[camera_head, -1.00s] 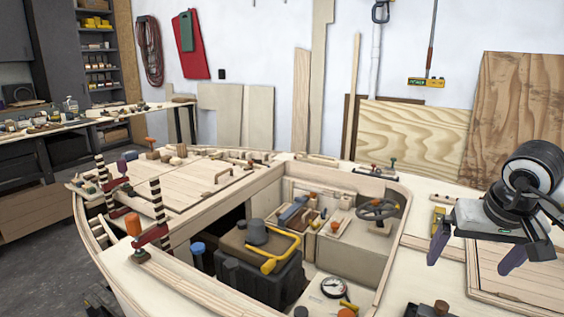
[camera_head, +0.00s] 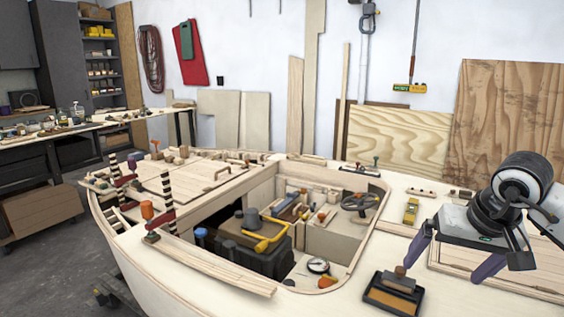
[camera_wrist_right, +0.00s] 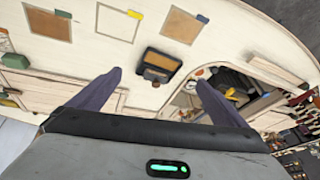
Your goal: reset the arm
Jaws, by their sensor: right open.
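My right gripper (camera_head: 443,273) is on the right side of the head view. Its two purple fingers are spread apart with nothing between them. It hangs over the pale plywood deck of the hull (camera_head: 345,285). In the right wrist view the open fingers (camera_wrist_right: 158,80) point toward the deck, with a dark tray beyond and between them. My left gripper is not in view.
A black-framed tray (camera_head: 392,303) with a brown block lies on the deck by the left fingertip. The open cockpit (camera_head: 345,245) holds a steering wheel (camera_head: 360,202) and a dark box with a yellow handle. Clamps (camera_head: 150,212) stand at the left.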

